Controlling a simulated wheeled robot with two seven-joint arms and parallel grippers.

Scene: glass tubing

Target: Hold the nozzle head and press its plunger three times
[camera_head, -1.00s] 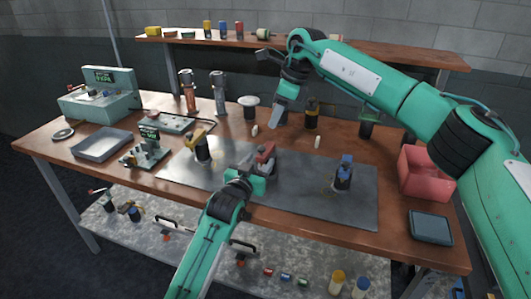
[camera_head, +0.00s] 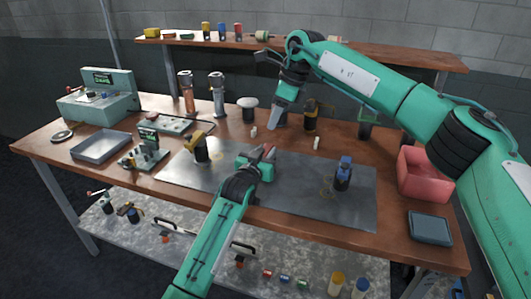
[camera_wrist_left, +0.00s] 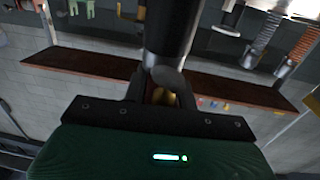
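My left gripper (camera_head: 266,156) is over the middle of the grey mat (camera_head: 305,200). A red and grey thing (camera_head: 269,151) shows at its fingers, mostly hidden; it may be a nozzle head. In the left wrist view, a dark cylinder (camera_wrist_left: 172,28) with a brass-coloured bit stands at the fingers (camera_wrist_left: 161,96); the grip is unclear. A yellow-topped black piece (camera_head: 201,150) and a blue-topped black piece (camera_head: 343,173) stand upright on the mat. My right gripper (camera_head: 273,127) points down behind the mat, apart from the red thing; its opening is not visible.
A pink bin (camera_head: 424,176) and a dark tray (camera_head: 430,228) are at the right. A grey tray (camera_head: 100,147) and a small stand (camera_head: 146,152) are at the left. A dark yellow-topped piece (camera_head: 311,115) and small white pieces (camera_head: 316,143) stand behind the mat.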

